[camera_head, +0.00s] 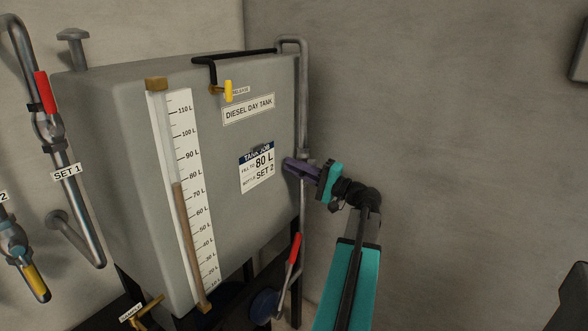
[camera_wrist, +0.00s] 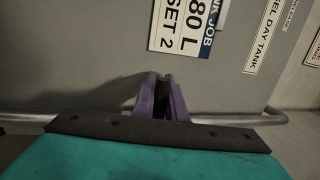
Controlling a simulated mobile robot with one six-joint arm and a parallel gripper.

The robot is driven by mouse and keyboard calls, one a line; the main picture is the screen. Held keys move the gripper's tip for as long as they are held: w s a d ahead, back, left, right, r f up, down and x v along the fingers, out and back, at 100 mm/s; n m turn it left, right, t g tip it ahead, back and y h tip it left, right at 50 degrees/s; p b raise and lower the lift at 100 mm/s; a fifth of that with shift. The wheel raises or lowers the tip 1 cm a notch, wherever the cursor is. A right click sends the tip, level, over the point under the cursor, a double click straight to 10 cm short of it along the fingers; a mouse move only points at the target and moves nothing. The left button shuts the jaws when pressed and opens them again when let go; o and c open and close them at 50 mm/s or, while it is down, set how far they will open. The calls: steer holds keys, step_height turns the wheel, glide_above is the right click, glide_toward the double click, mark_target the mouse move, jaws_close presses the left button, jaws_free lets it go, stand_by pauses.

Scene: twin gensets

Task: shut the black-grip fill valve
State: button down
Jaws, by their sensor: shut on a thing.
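My gripper (camera_head: 290,165), with purple fingers, is at the pipe on the right side of the grey diesel day tank (camera_head: 225,150). Its fingers (camera_wrist: 163,85) are close together, with something dark between them in the wrist view. They are shut on what looks like the black grip, mostly hidden by the fingers. I cannot tell the valve's position. The sight gauge (camera_head: 182,200) on the tank front shows a brown column up to between 70 L and 80 L. The job card (camera_head: 257,168) reads 80 L, SET 2; it also shows in the wrist view (camera_wrist: 188,22).
A yellow handle (camera_head: 228,91) hangs at the tank's top edge. A red lever (camera_head: 294,248) is on the pipe below my gripper. Another red-grip valve (camera_head: 43,92) and a yellow-grip valve (camera_head: 36,281) are at left.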

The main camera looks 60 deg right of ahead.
steer(key=c, duration=1.8)
jaws_free()
steer(key=shift+o, duration=0.2)
steer(key=shift+s, duration=0.1)
steer(key=b+v, duration=0.1)
steer(key=v, duration=1.2)
steer(key=shift+s, duration=0.3)
steer(key=shift+f, duration=0.1)
